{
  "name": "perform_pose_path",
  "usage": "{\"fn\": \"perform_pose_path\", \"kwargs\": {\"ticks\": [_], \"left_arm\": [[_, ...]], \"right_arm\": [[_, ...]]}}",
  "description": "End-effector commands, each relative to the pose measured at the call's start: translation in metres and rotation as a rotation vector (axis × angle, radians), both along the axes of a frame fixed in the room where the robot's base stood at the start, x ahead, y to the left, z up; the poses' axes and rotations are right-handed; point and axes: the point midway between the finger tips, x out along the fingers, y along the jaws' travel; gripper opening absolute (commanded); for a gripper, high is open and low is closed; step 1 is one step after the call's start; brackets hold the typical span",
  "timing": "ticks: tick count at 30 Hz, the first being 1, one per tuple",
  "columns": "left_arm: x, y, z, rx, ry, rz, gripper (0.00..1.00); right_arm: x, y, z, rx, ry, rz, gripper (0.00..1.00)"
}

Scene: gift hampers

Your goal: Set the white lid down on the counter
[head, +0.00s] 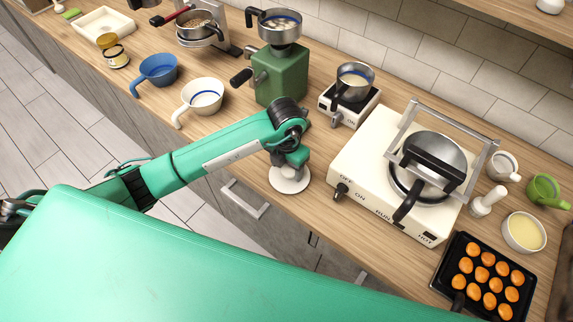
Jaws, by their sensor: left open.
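The white lid (289,184) is a round white disc lying flat on the wooden counter (318,215), near its front edge and left of the cream stove unit. My left gripper (292,168) points down right over the lid and hides its middle. The gripper is open; whether its fingers touch the lid is hard to tell. My right gripper is not in view.
The cream stove (360,185) carries a steel pan (437,150) under a grey frame. A green grinder (281,75) stands behind my left arm. White (205,95) and blue (158,70) cups stand left, and a tray of orange pieces (440,274) lies right.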

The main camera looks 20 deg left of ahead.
Motion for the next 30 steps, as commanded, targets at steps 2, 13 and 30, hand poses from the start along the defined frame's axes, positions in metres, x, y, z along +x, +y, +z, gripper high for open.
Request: {"fn": "perform_pose_path", "kwargs": {"ticks": [2, 13, 30], "left_arm": [[0.000, 0.000, 0.005, -0.001, 0.000, 0.000, 0.64], [0.001, 0.000, 0.077, -0.001, -0.008, -0.003, 0.64], [0.000, 0.000, 0.123, 0.000, 0.000, 0.001, 0.64]], "right_arm": [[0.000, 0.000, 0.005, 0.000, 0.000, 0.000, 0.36], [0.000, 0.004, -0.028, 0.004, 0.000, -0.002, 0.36], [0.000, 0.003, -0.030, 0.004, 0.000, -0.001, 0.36]]}}
